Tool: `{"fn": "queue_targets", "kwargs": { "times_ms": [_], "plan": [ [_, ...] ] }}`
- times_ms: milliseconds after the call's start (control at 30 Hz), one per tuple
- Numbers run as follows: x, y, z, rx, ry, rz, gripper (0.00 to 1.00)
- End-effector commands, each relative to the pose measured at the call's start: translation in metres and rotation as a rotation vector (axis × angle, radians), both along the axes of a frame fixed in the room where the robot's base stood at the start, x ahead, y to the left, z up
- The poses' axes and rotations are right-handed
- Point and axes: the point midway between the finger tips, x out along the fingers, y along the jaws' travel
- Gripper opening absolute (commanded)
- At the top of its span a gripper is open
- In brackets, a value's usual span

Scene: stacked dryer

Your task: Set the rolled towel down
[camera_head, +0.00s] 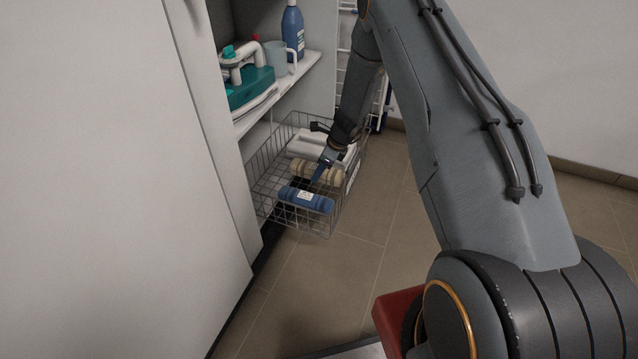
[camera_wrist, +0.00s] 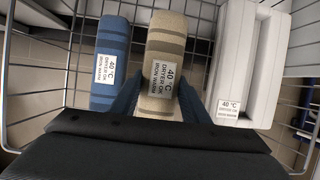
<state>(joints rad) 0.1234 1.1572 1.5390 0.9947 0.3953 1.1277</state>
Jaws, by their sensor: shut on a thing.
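A beige rolled towel (camera_wrist: 162,62) with a white "40 °C dryer OK" label is between the blue fingers of my gripper (camera_wrist: 160,98) in the wrist view. My gripper (camera_head: 321,171) is shut on it, inside the wire basket (camera_head: 300,226). The beige towel (camera_head: 334,177) lies between a blue rolled towel (camera_head: 306,199) and white folded towels (camera_head: 304,146). In the wrist view the blue towel (camera_wrist: 109,58) is just left of it and the white towels (camera_wrist: 236,60) are to the right. Whether its underside touches the basket floor is hidden.
A white cabinet door (camera_head: 110,180) stands left. The tiled floor (camera_head: 340,270) in front is clear.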

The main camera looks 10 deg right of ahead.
Motion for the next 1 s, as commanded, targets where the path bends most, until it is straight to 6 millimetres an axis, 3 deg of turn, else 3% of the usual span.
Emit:
{"fn": "queue_targets", "kwargs": {
  "times_ms": [200,467,833,867,967,1000],
  "plan": [
    [0.000,0.000,-0.013,0.000,0.000,0.000,0.12],
    [0.001,0.000,-0.050,0.000,0.000,0.001,0.12],
    [0.000,0.000,-0.053,0.000,0.000,0.001,0.12],
    [0.000,0.000,-0.054,0.000,0.000,0.001,0.44],
    [0.000,0.000,-0.053,0.000,0.000,0.001,0.60],
    [0.000,0.000,-0.053,0.000,0.000,0.001,0.61]
  ]
}}
